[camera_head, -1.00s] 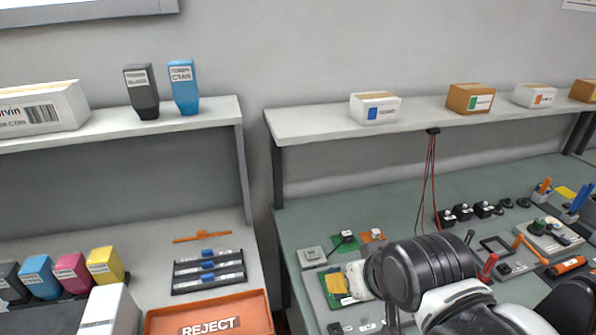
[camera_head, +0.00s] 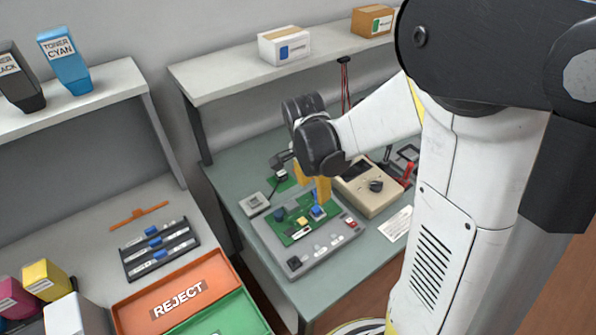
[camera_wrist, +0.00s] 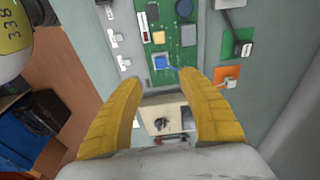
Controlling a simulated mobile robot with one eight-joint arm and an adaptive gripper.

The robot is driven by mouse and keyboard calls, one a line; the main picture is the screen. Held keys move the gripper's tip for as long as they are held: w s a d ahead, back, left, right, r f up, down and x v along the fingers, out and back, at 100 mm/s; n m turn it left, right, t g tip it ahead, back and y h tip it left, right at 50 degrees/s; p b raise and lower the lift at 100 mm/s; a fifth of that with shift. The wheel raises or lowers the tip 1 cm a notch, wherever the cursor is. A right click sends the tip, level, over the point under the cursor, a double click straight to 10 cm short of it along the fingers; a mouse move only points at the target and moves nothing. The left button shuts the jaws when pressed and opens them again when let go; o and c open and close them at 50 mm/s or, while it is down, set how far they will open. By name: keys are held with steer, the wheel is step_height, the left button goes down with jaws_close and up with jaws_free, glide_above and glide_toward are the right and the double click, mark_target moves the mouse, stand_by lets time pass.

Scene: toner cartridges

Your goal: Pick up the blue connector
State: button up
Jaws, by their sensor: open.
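The blue connector (camera_head: 317,211) is a small blue block on the green circuit board (camera_head: 289,232), which lies on a grey test fixture (camera_head: 299,262). In the wrist view the blue connector (camera_wrist: 160,62) sits at the board's edge, just beyond the fingertips, with a short blue lead beside it. My gripper (camera_head: 313,190) points down above the board. Its yellow fingers are apart in the wrist view (camera_wrist: 160,78), with the connector between their lines and nothing gripped. In the head view the fingers partly hide the area behind the connector.
A beige meter (camera_head: 369,190) stands right of the fixture, and a small grey box (camera_head: 254,204) left of it. An orange REJECT tray (camera_head: 175,295) is on the left bench. A shelf (camera_head: 250,75) with boxes runs behind.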

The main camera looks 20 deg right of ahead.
mark_target(317, 208)
steer(key=f, duration=0.2)
steer(key=f+b, duration=0.1)
steer(key=f, duration=0.1)
steer(key=d+f+b, duration=0.1)
steer(key=f, duration=0.1)
steer(key=shift+w+d+f, duration=0.1)
steer(key=shift+w+f, duration=0.05)
steer(key=shift+f, duration=0.2)
steer(key=f, duration=0.1)
steer(key=f+b, duration=0.1)
steer(key=f, duration=0.1)
steer(key=f+b, duration=0.1)
steer(key=shift+w+d+f, duration=0.25)
steer(key=shift+d+f, duration=0.05)
steer(key=shift+d, duration=0.1)
steer(key=c, duration=1)
